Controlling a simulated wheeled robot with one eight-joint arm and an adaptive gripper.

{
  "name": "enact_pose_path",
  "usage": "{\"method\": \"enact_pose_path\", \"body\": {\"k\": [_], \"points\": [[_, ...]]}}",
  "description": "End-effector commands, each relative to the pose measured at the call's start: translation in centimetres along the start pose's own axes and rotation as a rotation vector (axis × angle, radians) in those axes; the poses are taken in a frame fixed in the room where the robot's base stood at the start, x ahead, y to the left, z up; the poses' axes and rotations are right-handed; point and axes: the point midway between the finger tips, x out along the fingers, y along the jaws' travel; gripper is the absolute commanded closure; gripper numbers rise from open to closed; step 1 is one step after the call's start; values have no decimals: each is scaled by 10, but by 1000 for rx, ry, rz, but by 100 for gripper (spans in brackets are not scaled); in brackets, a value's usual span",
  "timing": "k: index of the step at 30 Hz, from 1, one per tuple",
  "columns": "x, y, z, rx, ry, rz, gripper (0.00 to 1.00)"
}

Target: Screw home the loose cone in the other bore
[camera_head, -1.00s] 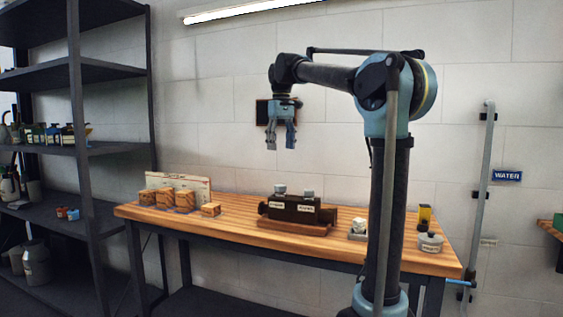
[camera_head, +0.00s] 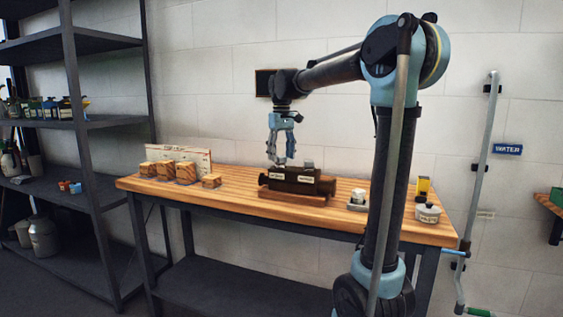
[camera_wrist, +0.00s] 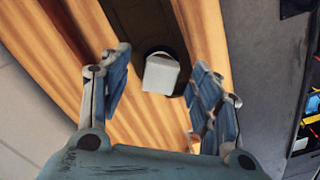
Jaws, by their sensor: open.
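A dark block (camera_head: 296,181) with two light labels on its front lies on a wooden base on the bench. A pale grey square-headed cone (camera_head: 308,164) stands on top at its right end. In the earlier view a second one stands at the left end; now my gripper's fingers largely cover that spot. My gripper (camera_head: 281,158) is open, pointing down just above the block's left end. In the wrist view a pale square head (camera_wrist: 160,74) sits at a round dark opening in the block (camera_wrist: 143,25), between my open fingers (camera_wrist: 160,62), with gaps on both sides.
Wooden blocks (camera_head: 174,171) stand on the bench (camera_head: 235,200) at the left, before a pale board. A small pale-topped item (camera_head: 358,197), a yellow item (camera_head: 422,187) and a white lidded pot (camera_head: 427,212) stand right of the block. A shelf rack (camera_head: 90,125) stands left.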

Motion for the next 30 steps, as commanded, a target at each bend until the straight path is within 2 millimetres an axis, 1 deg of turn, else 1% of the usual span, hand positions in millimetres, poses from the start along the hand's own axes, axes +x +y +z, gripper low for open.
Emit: {"method": "enact_pose_path", "body": {"k": [1,6,10,17,18,20,21,23,24,25,30], "points": [[6,0,0,0,0,0,43],[19,0,0,0,0,0,43],[23,0,0,0,0,0,43],[23,0,0,0,0,0,43],[23,0,0,0,0,0,47],[23,0,0,0,0,0,61],[23,0,0,0,0,0,70],[23,0,0,0,0,0,83],[23,0,0,0,0,0,92],[23,0,0,0,0,0,98],[23,0,0,22,0,0,98]]}}
